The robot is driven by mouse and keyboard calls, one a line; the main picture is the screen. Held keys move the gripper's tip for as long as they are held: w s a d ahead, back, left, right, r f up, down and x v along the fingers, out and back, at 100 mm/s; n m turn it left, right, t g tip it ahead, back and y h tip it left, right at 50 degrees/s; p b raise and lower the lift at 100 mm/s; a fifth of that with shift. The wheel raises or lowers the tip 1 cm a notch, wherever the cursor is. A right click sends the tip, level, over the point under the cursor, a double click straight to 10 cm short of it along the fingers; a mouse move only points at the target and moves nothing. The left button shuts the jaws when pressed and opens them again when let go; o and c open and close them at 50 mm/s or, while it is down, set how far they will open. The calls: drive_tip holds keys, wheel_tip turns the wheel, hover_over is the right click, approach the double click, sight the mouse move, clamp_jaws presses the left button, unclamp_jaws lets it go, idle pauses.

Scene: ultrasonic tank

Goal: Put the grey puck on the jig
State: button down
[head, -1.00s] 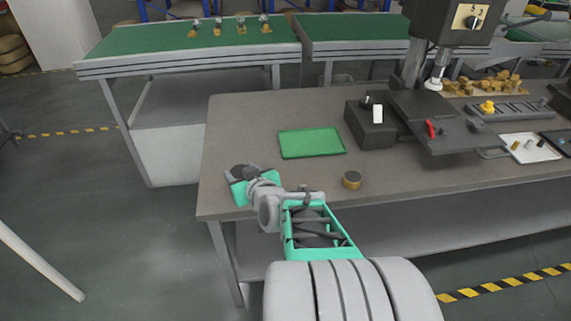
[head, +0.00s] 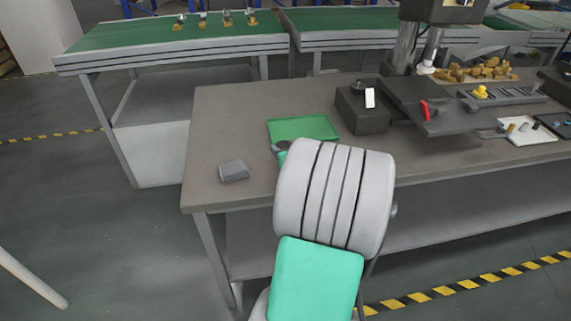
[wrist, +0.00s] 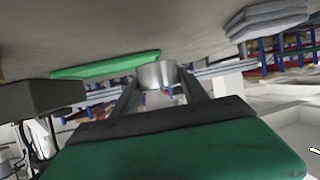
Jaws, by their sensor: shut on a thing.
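The grey puck (wrist: 157,75), a short metallic cylinder, sits between the two fingers of my gripper (wrist: 158,84) in the wrist view. My gripper is shut on it. In the head view my arm hides the puck and the fingers. A dark plate with a red handle (head: 424,110) lies under the drill-like machine at the right; it may be the jig, but I cannot tell for sure.
A green tray (head: 303,128) lies beyond my arm; it also shows in the wrist view (wrist: 105,66). A grey folded cloth (head: 233,170) lies at the table's left front. A dark box (head: 361,113) stands right of the tray. A white tray (head: 528,131) lies farther right.

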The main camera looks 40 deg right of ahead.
drive_tip(key=f, duration=0.1)
drive_tip(key=f+b, duration=0.1)
drive_tip(key=f, duration=0.2)
drive_tip(key=shift+w+d, duration=0.3)
drive_tip(key=shift+d, duration=0.1)
drive_tip(key=shift+f+b, duration=0.15)
drive_tip(key=shift+b, duration=0.25)
drive_tip(key=c, duration=0.6)
unclamp_jaws()
